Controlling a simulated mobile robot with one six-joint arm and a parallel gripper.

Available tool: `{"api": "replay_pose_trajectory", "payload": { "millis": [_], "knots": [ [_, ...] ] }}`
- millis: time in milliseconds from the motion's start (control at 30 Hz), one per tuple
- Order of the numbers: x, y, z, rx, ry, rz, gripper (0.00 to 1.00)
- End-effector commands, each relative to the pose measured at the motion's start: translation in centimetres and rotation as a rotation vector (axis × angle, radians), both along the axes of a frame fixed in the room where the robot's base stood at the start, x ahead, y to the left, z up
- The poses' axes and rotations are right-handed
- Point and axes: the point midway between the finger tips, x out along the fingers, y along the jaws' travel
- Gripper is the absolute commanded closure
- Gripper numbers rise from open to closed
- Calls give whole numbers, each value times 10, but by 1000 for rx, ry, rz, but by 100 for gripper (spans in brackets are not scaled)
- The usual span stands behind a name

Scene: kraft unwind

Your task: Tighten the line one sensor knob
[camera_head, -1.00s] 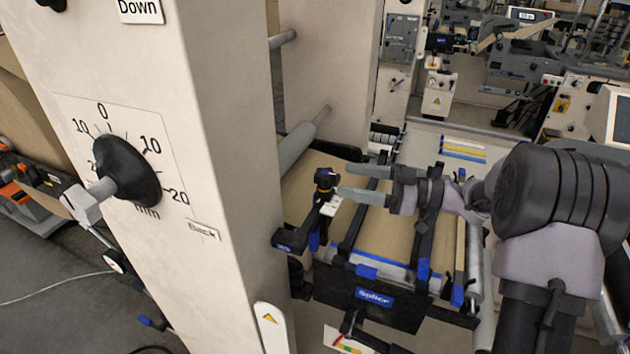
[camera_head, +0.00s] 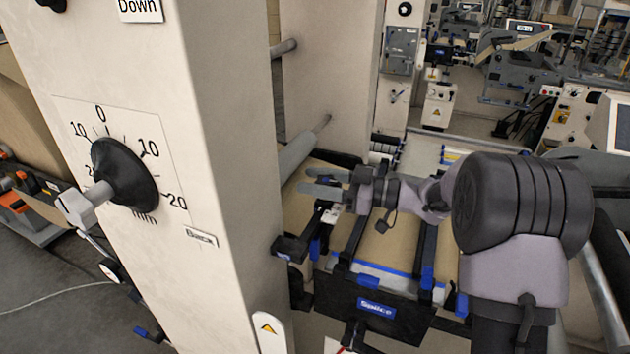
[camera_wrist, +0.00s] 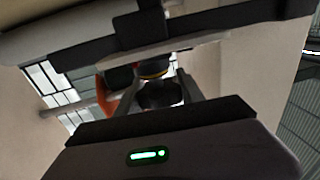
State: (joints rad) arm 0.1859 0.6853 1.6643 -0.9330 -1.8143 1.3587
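The sensor knob (camera_wrist: 160,95) is a small black knob with a yellow ring, seen between my fingers in the wrist view. In the head view it is hidden behind my fingers. My gripper (camera_head: 306,179) is open, with its two grey fingers apart at the sensor arm over the splicer table. In the wrist view my gripper (camera_wrist: 158,78) has one finger on each side of the knob. Whether either finger touches it I cannot tell.
A cream machine column (camera_head: 230,150) with a large black dial (camera_head: 124,172) stands close at left. A grey roller (camera_head: 300,150) lies behind the sensor. The blue-labelled splicer table (camera_head: 375,308) is below my arm. Other machines stand at the back.

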Motion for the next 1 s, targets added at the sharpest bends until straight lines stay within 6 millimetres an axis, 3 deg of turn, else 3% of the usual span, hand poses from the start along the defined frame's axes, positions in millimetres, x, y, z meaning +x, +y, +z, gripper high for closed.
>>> {"api": "replay_pose_trajectory", "payload": {
  "millis": [100, 333, 600, 933, 967, 1000],
  "knots": [
    [0, 0, 0, 0, 0, 0, 96],
    [-2, 0, 10, 1, 3, 110, 96],
    [-6, 1, 5, 0, 1, 279, 96],
    [-7, 1, -1, 0, 1, 298, 96],
    [-7, 1, -1, 0, 1, 298, 53],
    [-7, 1, -1, 0, 1, 297, 46]
  ]
}}
